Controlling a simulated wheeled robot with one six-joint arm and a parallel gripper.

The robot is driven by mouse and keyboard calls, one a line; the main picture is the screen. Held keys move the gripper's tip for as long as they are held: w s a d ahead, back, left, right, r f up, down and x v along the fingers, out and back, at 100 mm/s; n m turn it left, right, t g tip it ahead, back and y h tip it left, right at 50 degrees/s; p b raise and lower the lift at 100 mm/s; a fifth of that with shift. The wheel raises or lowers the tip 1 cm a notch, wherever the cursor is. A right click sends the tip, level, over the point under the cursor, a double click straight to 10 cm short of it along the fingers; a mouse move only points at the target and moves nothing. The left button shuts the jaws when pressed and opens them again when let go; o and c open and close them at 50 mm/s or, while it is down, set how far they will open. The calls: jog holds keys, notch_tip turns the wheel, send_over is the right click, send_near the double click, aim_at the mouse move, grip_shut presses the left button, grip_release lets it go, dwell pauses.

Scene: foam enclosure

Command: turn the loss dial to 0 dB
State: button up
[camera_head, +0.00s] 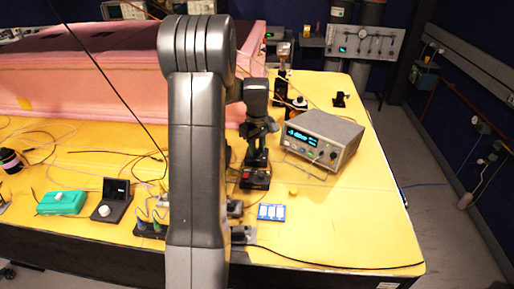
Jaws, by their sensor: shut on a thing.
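My gripper (257,157) points down from my arm, right of the picture's middle. Its fingertips are at the top of a small dark box (256,181) with a red patch, on the yellow table. It is shut on a small part there, which looks like the dial; the fingers mostly hide it. The dial's marks and setting are too small to read. Another black unit with a tilted screen (116,188) and a white round knob (104,211) stands at the left, apart from my gripper.
A grey bench instrument (340,133) with a lit display stands to the right. A blue-and-white tray (271,212) and a small yellow piece (293,191) lie nearby. A green box (62,203) is at left. Pink foam (90,75) walls the back; cables cross the yellow table (365,225).

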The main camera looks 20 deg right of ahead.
aim_at(257, 150)
jog(key=shift+r+n, duration=0.15)
jog(key=shift+n, duration=0.65)
jog(key=o, duration=1)
notch_tip(257, 150, up, 14)
jog(key=b, duration=0.1)
jog(key=shift+f, duration=0.25)
notch_tip(257, 150, down, 14)
jog(key=shift+r+p, duration=0.1)
jog(key=shift+p, duration=0.35)
